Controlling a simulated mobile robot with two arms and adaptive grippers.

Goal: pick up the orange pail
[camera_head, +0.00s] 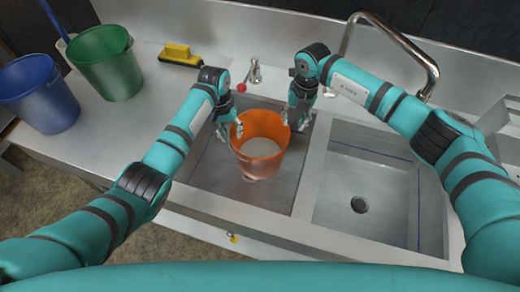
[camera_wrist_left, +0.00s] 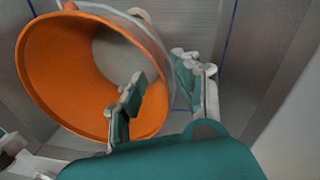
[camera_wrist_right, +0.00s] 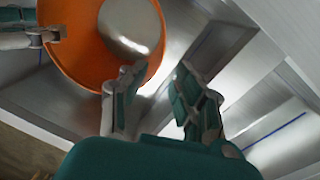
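The orange pail (camera_head: 262,158) stands upright in the left sink basin, with a pale round area at its bottom. My left gripper (camera_head: 233,124) is at the pail's left rim. In the left wrist view its fingers (camera_wrist_left: 163,92) are apart, one over the pail's opening and one outside the wall. My right gripper (camera_head: 297,118) is at the pail's right rim. In the right wrist view its fingers (camera_wrist_right: 158,88) are apart, one over the pail's inner side and one outside. I cannot tell whether any finger touches the wall. A pale handle runs along the rim in the left wrist view.
A green pail (camera_head: 107,66) and a blue pail (camera_head: 38,95) stand on the counter at left. A yellow brush (camera_head: 180,54) lies behind. A faucet (camera_head: 253,73) is behind the pail, and a tall curved pipe (camera_head: 405,42) rises behind the empty right basin (camera_head: 375,185).

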